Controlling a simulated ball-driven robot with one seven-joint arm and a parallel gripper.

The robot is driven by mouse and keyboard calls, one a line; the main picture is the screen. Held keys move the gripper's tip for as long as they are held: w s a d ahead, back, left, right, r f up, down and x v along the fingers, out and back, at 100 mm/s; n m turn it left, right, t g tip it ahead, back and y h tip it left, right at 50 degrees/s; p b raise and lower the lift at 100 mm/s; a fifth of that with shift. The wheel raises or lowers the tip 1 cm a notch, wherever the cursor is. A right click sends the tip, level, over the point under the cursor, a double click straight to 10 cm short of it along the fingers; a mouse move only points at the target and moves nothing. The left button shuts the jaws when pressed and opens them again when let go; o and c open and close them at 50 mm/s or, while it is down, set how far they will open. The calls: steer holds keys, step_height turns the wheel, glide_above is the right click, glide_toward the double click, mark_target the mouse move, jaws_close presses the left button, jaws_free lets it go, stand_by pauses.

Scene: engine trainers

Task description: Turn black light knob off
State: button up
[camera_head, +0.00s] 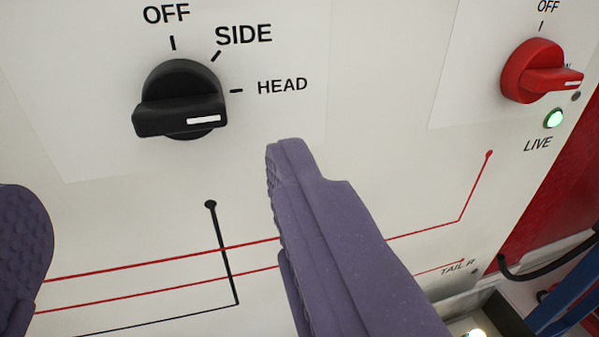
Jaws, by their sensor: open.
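The black light knob (178,100) is at the upper left on a white panel. Its white pointer mark faces right, closest to the HEAD label (282,86). The OFF label (166,14) is above the knob and the SIDE label (243,35) is at its upper right. My gripper (160,195) has two purple fingers spread wide, one at the left edge and one at the centre. The fingers are open and empty. In the picture they lie below the knob, and no contact with it shows.
A red knob (538,72) with its own OFF label is at the upper right, its pointer facing right. A green LIVE lamp (553,118) is lit below it. Red and black lines run across the panel. Dark cable (545,270) and blue parts (575,300) are at the lower right.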

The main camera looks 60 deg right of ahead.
mark_target(178, 112)
steer(key=b+x, duration=0.2)
steer(key=x, duration=0.5)
steer(key=shift+d, duration=0.3)
steer(key=c, duration=1.1)
